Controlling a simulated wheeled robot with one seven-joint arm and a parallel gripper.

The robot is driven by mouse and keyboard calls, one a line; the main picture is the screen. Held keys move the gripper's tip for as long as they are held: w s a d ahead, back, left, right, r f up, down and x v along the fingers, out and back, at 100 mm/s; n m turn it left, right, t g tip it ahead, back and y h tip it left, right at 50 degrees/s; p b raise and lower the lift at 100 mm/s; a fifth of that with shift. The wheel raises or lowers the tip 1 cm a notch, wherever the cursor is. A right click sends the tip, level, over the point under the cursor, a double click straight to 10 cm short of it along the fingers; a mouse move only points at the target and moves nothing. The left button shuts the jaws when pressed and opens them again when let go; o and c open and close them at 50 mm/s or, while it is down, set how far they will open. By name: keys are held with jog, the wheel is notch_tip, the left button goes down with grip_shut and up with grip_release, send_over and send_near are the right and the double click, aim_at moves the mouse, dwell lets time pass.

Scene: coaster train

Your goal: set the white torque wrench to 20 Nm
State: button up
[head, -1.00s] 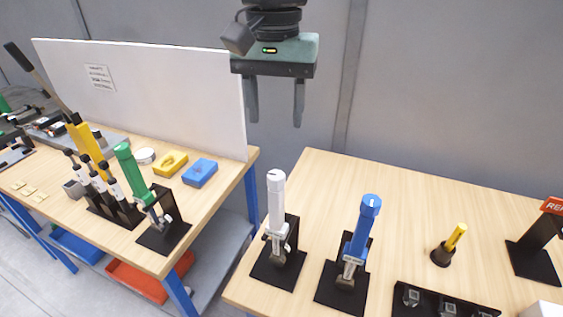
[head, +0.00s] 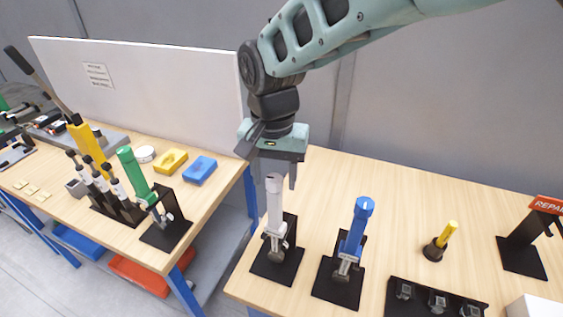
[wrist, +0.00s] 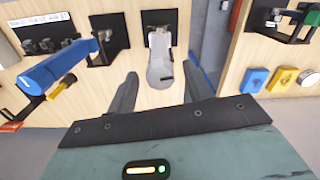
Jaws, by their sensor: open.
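The white torque wrench (head: 275,208) stands upright in a black stand on the right-hand table. Its handle end points up. My gripper (head: 278,180) is open above and just behind the handle top in the head view. In the wrist view the white wrench (wrist: 160,68) lies between and beyond the two open fingertips (wrist: 162,84), with no visible grip on it. Any scale marking on the wrench is too small to read.
A blue torque wrench (head: 356,232) stands close to the right, also in the wrist view (wrist: 58,66). A green one (head: 136,175) stands on the left table (head: 150,258). A yellow-handled tool (head: 440,240) and a socket rack (head: 435,300) are further right.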

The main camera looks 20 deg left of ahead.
jog(key=c, duration=1)
jog(key=shift+n, duration=0.4)
jog(key=n, duration=0.4)
jog(key=shift+b, duration=0.35)
jog(key=n, duration=0.3)
jog(key=shift+n, duration=0.3)
jog(key=n, duration=0.3)
jog(key=shift+n, duration=0.3)
jog(key=shift+r+n, duration=0.1)
jog(key=shift+n, duration=1.7)
